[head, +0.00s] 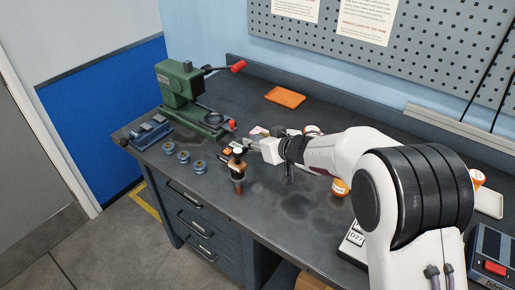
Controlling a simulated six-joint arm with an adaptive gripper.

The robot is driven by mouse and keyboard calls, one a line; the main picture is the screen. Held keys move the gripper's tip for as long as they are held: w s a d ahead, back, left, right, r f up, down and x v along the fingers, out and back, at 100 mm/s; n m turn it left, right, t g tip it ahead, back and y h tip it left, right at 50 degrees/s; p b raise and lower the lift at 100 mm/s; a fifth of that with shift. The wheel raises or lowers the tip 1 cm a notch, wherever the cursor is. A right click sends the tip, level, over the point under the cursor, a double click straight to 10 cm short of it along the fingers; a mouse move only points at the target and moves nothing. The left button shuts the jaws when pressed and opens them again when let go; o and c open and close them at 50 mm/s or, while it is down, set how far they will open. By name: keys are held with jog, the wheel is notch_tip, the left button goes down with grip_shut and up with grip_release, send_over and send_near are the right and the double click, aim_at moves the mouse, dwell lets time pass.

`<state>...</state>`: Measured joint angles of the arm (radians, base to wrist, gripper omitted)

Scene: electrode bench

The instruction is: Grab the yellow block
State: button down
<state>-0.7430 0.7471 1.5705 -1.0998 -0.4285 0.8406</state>
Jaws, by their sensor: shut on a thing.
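No clearly yellow block shows in the head view. My gripper (237,155) is over the left middle of the bench, at the end of my white arm. It is small and partly hidden by its own wrist. A dark piece with a copper-brown lower end (238,175) hangs or stands upright at the gripper, which appears shut on it. Its tip (238,191) is close to the bench top, and I cannot tell whether it touches. A small orange patch (228,151) shows just left of the gripper; I cannot tell what it belongs to.
A green press (178,84) with red-tipped handles stands at the back left. Several blue-grey spools (184,157) and a blue vise-like block (150,132) are at the left edge. An orange tray (285,97) lies at the back. Orange-and-white jars (340,188) stand near my arm.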

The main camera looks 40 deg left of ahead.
jog(key=shift+r, duration=0.85)
